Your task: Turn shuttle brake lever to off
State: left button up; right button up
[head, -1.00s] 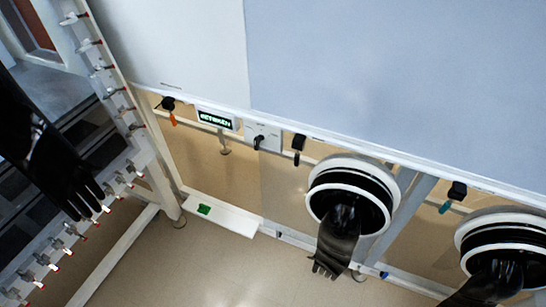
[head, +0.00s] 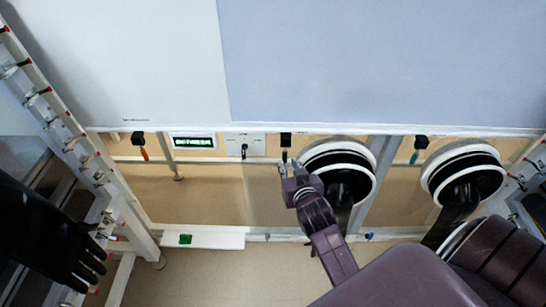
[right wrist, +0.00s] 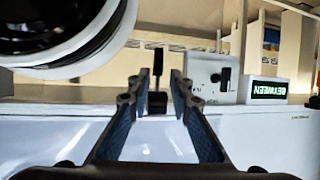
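A black-handled lever (head: 286,140) hangs under the front edge of the white cabinet. In the right wrist view its black handle (right wrist: 158,62) stands in line with the gap between my fingers, bare space showing on both sides. My right gripper (head: 289,166) is open just below this lever; its two fingers (right wrist: 161,78) show apart and empty. A white switch plate (head: 257,143) with a black knob (right wrist: 223,76) is beside the lever. A lit display (right wrist: 268,91) reads "BETWEEN". I cannot read which lever is the shuttle brake. My left gripper is out of view.
An orange-tipped lever (head: 144,153) and a teal-tipped lever (head: 415,156) hang along the same edge. A round glove port (head: 331,152) is close right of my right gripper, with another port (head: 433,165) beyond. A white shelf (head: 215,238) is low on the left.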

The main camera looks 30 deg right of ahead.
aim_at(285, 157)
jog(key=shift+x, duration=3.9)
jog(key=shift+d, duration=0.1)
grip_shut()
